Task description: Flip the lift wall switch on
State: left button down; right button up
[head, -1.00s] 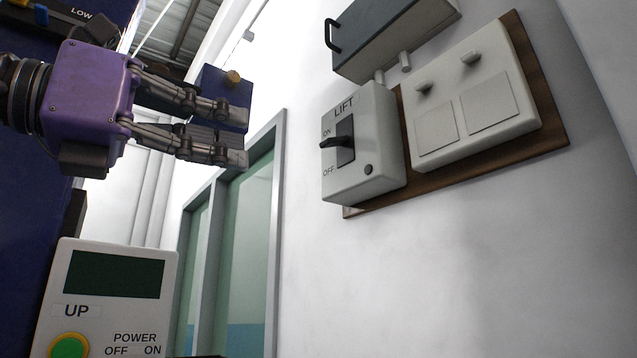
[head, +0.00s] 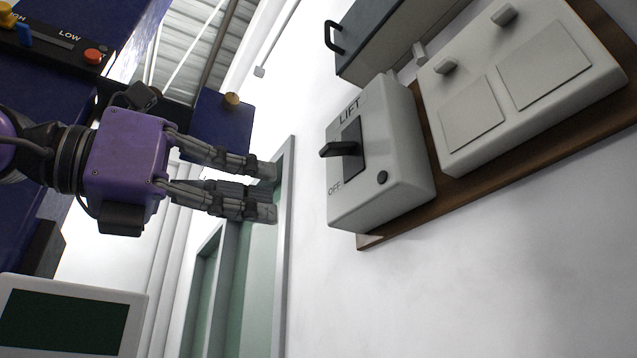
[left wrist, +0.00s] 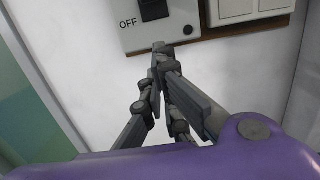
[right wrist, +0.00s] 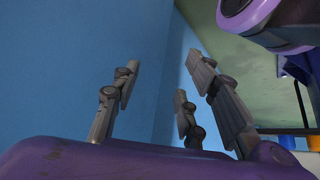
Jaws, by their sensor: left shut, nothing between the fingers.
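The lift switch box (head: 385,160) is a pale grey box on the wall, marked LIFT at the top and OFF lower down. Its black lever (head: 340,149) sticks out to the left above the OFF mark; I cannot tell its setting for certain. The box's lower part shows in the left wrist view (left wrist: 165,32). My left gripper (head: 272,192) is shut and empty, left of the box and a little below the lever in the head view, apart from it. My right gripper (right wrist: 161,62) shows only in the right wrist view, its fingers spread and empty.
A white plate with two knobs (head: 520,85) sits right of the switch box on a brown wooden board (head: 480,190). A dark grey box with a handle (head: 395,40) is above. A panel with a dark screen (head: 70,318) is at the lower left. Bare wall is below the board.

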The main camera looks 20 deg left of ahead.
aim_at(338, 149)
pick_arm(q)
jog(key=w+d+r+p, duration=0.1)
jog(key=w+p, duration=0.1)
jog(key=w+d+r+p, duration=0.1)
jog(key=w+d+p, duration=0.1)
jog(key=w+d+r+p, duration=0.2)
jog(key=w+p, duration=0.1)
jog(key=shift+d, duration=0.2)
jog(key=shift+s+a+r+p, duration=0.15)
jog(key=shift+a+r+p, duration=0.05)
jog(key=shift+r+p, duration=0.1)
pick_arm(e)
notch_tip(338, 149, up, 7)
jog(key=w, duration=0.2)
jog(key=shift+d+t, duration=0.3)
jog(key=shift+t, duration=0.1)
